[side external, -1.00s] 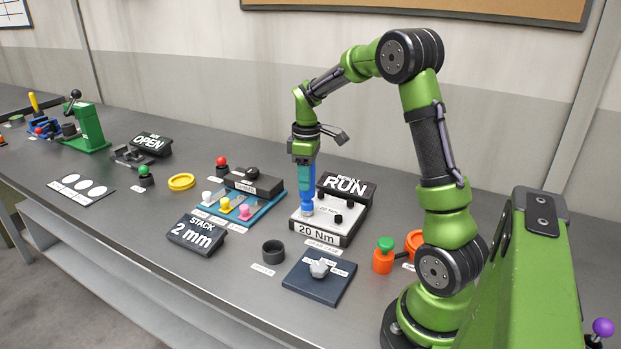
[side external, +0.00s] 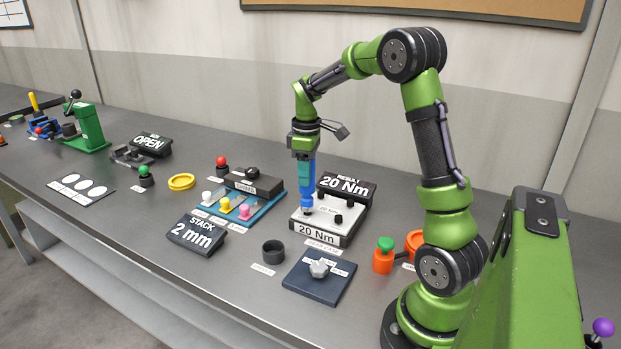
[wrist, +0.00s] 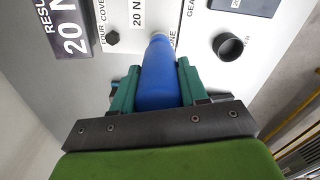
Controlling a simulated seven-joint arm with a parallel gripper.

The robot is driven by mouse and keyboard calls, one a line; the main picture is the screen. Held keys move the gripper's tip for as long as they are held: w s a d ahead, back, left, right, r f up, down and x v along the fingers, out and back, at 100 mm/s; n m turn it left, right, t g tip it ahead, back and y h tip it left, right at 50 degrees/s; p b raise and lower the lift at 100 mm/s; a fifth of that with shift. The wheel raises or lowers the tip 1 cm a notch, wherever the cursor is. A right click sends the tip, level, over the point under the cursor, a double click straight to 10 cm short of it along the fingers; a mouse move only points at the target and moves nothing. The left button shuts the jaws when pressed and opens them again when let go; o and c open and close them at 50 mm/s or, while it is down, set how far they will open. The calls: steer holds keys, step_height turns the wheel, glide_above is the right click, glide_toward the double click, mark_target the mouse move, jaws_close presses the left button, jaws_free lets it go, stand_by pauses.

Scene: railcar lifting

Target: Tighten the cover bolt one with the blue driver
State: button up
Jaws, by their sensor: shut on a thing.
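My gripper (side external: 306,172) is shut on the blue driver (side external: 308,190) and holds it upright over the front left corner of the white gear case (side external: 330,225). In the wrist view, the teal fingers (wrist: 155,90) clasp the driver (wrist: 160,75) from both sides. The driver's lower end is at cover bolt one, beside a label ending in "ONE" (wrist: 173,42). The driver mostly hides this bolt, and I cannot tell whether they touch. Other dark cover bolts show on the case, one at the right (side external: 350,203) and one at the front (side external: 338,218).
The result display (side external: 346,187) behind the case reads 20 Nm, as does the case's front plate. A blue tray with colored pegs (side external: 238,208) stands left. A dark cup (side external: 273,252) and a navy block with a grey knob (side external: 319,283) are in front.

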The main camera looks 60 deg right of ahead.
steer(key=shift+r, duration=1.85)
